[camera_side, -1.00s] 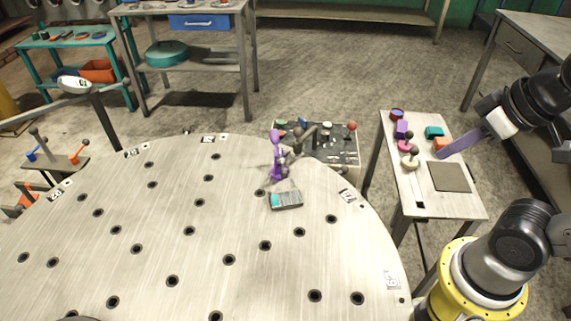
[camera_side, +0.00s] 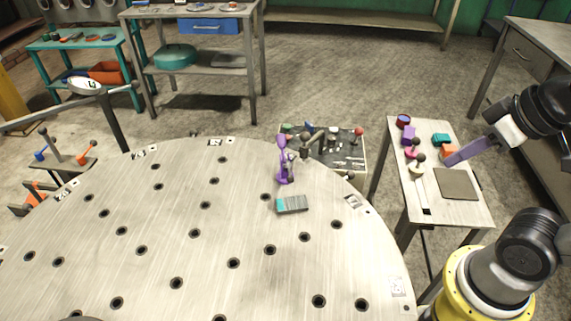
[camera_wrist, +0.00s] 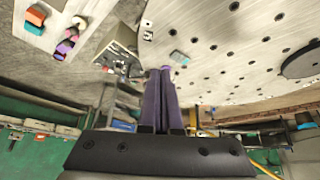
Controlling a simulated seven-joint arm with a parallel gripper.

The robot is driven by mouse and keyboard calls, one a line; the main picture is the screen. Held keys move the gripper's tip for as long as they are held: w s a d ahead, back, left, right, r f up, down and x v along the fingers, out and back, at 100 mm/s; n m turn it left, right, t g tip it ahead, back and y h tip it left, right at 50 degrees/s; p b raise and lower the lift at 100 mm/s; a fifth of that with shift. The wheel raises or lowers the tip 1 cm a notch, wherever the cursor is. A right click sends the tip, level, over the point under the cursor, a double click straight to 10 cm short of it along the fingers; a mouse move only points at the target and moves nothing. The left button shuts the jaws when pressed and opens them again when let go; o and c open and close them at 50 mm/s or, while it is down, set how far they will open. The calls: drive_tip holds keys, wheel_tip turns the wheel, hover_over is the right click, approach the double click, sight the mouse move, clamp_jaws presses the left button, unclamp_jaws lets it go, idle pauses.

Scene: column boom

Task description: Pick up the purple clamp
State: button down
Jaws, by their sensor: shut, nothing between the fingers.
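The purple clamp (camera_side: 283,162) stands upright near the far right edge of the round metal table in the side view. A grey and teal block (camera_side: 292,204) lies just in front of it; the block also shows in the wrist view (camera_wrist: 179,57). My gripper (camera_side: 449,160) is at the right, in line with the small side table and well apart from the clamp. Its purple fingers are together and empty, pointing left. In the wrist view the closed fingers (camera_wrist: 160,72) fill the middle, and I cannot make out the clamp there.
The side table (camera_side: 432,208) carries a purple block (camera_side: 408,135), a teal block (camera_side: 441,139) and several small things. A tool board (camera_side: 349,152) stands behind the clamp, with a dark knobbed part close to the clamp's right. The round table (camera_side: 200,240) is mostly bare, with holes.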

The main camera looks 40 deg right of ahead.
drive_tip(key=shift+c, duration=2.2)
unclamp_jaws()
